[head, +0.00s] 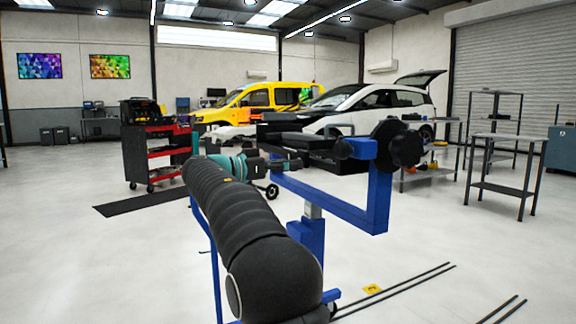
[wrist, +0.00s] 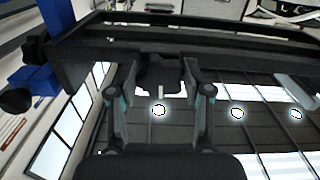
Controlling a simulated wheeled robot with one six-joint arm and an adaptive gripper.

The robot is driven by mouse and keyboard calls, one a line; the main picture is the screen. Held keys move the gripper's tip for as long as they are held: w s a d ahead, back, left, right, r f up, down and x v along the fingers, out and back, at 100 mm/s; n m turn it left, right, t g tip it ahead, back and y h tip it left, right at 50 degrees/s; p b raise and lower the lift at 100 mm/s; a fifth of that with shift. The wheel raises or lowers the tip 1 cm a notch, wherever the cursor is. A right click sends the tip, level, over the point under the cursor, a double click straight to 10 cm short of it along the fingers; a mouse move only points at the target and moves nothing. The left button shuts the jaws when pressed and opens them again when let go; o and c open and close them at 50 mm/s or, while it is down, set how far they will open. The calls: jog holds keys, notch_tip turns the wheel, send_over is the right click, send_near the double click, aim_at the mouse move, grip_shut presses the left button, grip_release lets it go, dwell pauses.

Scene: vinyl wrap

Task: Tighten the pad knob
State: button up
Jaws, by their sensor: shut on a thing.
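My gripper (head: 289,164) is at the end of my dark, sleeved arm, beside the black pad clamp (head: 308,140) on a blue stand (head: 378,198). In the wrist view my gripper's two fingers (wrist: 160,97) stand on either side of a dark lobed knob (wrist: 160,74), under a long black bar-like part (wrist: 225,57). The fingers are closed on this knob. Its far side is hidden by the black part. In the head view the gripped knob cannot be made out clearly.
A larger black knob (head: 400,147) sits on the blue stand's right upright. A red tool cart (head: 160,150), a white car (head: 375,108) and grey shelf tables (head: 500,165) stand behind. Thin black rods (head: 395,290) lie on the floor at front right.

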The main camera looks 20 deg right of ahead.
jog(key=shift+m, duration=0.5)
jog(key=o, duration=1.1)
jog(key=shift+w, duration=0.1)
jog(key=shift+o, duration=0.2)
jog(key=shift+a, duration=0.1)
jog(key=a, duration=1.2)
jog(key=shift+s, duration=0.25)
jog(key=shift+d, duration=0.1)
